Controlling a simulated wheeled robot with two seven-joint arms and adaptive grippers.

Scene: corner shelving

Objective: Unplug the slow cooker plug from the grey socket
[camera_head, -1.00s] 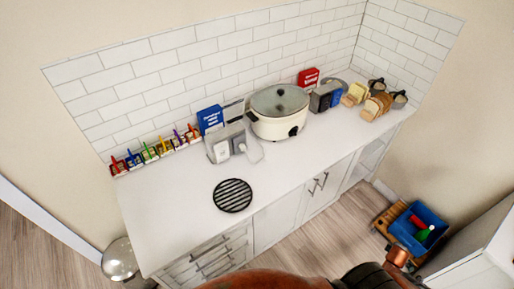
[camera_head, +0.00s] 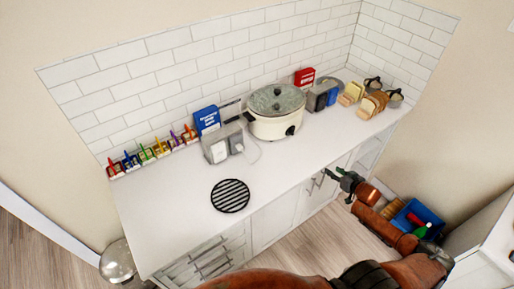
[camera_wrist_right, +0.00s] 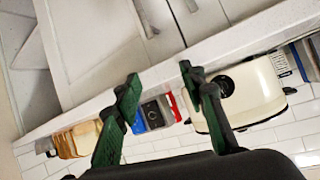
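The cream slow cooker (camera_head: 274,126) with a glass lid stands on the white counter against the tiled wall; its side also shows in the right wrist view (camera_wrist_right: 250,100). Left of it is a grey socket box (camera_head: 215,151) with a pale plug (camera_head: 237,146) on its front right. A pale cord runs from there toward the cooker. My right gripper (camera_head: 332,173) is in front of the counter's front edge, right of the cooker, and empty. Its green fingers (camera_wrist_right: 158,77) are apart in the right wrist view. My left gripper is out of view.
A round black trivet (camera_head: 230,195) lies on the otherwise clear front counter. A blue box (camera_head: 207,119) stands behind the socket. Grey and blue boxes (camera_head: 321,97) and sliced bread (camera_head: 372,106) are right of the cooker. A blue crate (camera_head: 432,215) is on the floor.

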